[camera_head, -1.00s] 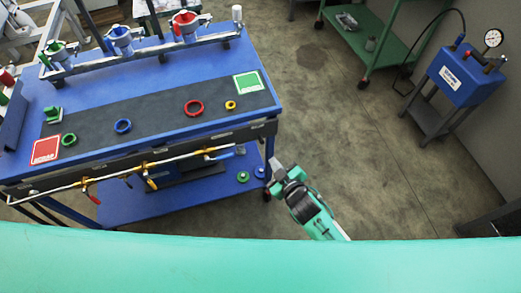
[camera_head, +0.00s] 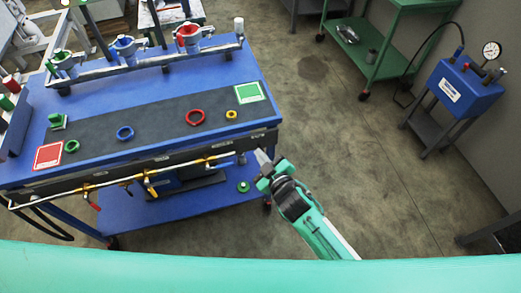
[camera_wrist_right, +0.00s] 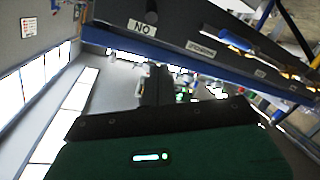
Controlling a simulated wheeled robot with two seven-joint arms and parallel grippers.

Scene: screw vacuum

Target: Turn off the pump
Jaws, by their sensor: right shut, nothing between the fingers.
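My right gripper (camera_head: 262,157) is shut and empty. It is close to the right end of the table's front edge, where labels and a pipe with valves run; I cannot tell if it touches anything. In the right wrist view its dark fingers (camera_wrist_right: 156,88) point at the underside of the front rail, with a "NO" label (camera_wrist_right: 142,27) close by. A blue box with a gauge (camera_head: 460,90) stands on a grey stand at the right. A dark blue unit (camera_head: 180,178) sits on the lower shelf, partly hidden. I cannot tell which is the pump, and no switch is clear. My left gripper is not in view.
The blue table (camera_head: 240,75) carries coloured rings, green and red signs and three clamped cups. A pipe with coloured valve handles (camera_head: 150,187) runs along its front. A green cart (camera_head: 385,50) stands at the back. The floor (camera_head: 350,140) between is clear.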

